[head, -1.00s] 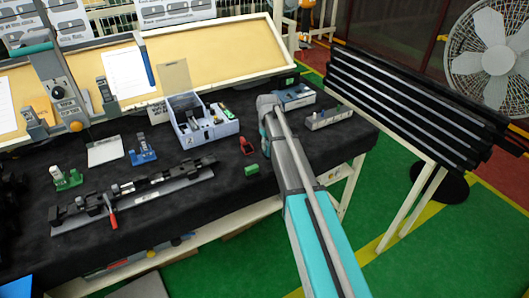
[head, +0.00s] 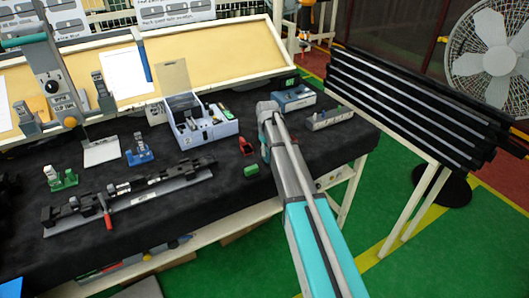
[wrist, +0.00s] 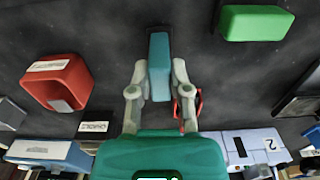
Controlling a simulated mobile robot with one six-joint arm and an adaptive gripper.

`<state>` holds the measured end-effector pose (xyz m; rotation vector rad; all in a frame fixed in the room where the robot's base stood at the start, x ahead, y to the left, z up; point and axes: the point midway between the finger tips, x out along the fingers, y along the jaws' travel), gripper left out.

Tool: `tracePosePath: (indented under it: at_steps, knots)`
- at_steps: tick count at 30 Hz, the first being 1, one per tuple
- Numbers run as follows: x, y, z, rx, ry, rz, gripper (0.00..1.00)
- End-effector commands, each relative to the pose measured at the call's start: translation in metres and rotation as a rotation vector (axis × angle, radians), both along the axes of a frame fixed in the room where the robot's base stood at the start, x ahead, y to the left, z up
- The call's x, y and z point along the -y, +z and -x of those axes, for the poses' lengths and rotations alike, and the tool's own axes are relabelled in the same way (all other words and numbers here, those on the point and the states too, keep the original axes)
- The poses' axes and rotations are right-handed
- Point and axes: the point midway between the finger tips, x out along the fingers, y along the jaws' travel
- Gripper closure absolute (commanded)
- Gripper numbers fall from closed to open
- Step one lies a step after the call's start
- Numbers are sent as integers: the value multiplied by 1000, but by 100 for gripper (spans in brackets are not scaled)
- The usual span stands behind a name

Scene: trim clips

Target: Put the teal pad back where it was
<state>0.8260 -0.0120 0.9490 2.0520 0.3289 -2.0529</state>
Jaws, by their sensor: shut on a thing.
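The teal pad (wrist: 160,65) is a small upright-looking block in the wrist view, held between the two pale fingers of my gripper (wrist: 158,80). The fingers press on its left and right sides and it sticks out beyond their tips. It hangs over the dark tabletop, but I cannot tell how high. In the head view my arm hides the gripper and pad. A red block (wrist: 57,82) with a white label lies left of the gripper in the wrist view. A green block (wrist: 257,22) lies to the upper right; it also shows in the head view (head: 251,169).
A grey-blue open box (head: 207,130) stands left of my arm in the head view. A blue-and-grey case (head: 293,98) and a grey strip (head: 330,118) are to its right. A long black rail fixture (head: 130,195) lies near the front edge. Bare black cloth shows between them.

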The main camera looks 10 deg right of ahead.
Motion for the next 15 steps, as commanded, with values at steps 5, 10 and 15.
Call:
tracePosePath:
  at_steps: [5, 10, 15]
  knots:
    - [0, -1, 0, 0, 0, 0, 55]
    - [0, -1, 0, 0, 0, 0, 41]
    - [0, -1, 0, 0, 0, 0, 41]
